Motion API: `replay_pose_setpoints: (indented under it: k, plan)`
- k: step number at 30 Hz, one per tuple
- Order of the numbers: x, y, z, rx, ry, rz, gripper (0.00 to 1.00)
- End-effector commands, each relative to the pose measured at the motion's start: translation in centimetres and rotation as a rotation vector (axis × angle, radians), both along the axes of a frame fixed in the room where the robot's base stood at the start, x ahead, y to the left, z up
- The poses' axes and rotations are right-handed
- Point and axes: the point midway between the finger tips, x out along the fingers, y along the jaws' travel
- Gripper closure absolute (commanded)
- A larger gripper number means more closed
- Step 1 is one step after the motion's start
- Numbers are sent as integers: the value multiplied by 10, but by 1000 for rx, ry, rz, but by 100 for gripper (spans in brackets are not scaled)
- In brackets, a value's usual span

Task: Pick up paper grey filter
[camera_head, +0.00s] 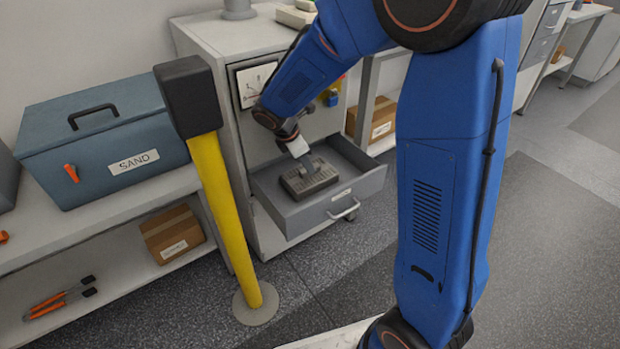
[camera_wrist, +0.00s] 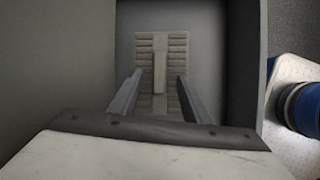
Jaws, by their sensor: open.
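The grey filter (camera_wrist: 177,46) is a flat, ribbed, rectangular block with a raised bar along its middle. It lies in an open grey drawer, and it also shows in the head view (camera_head: 321,180). My gripper (camera_wrist: 159,98) is open, its two fingers pointing down into the drawer over the filter. In the wrist view the raised bar lies between the fingers. I cannot tell whether the fingertips touch the filter. The near end of the filter is hidden by my gripper.
The drawer (camera_head: 367,187) is pulled out of a grey cabinet (camera_head: 200,40), with walls close around the filter. A yellow post (camera_head: 222,210) with a black top stands left of the drawer. A blue SAND box (camera_head: 110,105) sits on the left shelf.

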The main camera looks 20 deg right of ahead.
Motion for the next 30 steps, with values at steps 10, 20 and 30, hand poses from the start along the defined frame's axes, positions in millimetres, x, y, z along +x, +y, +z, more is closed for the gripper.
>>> replay_pose_setpoints:
  k: [10,20,30]
  plan:
    - [8,-14,-30,0,-1,0,56]
    - [8,-13,-29,0,-1,0,100]
    - [8,-13,-30,0,0,0,100]
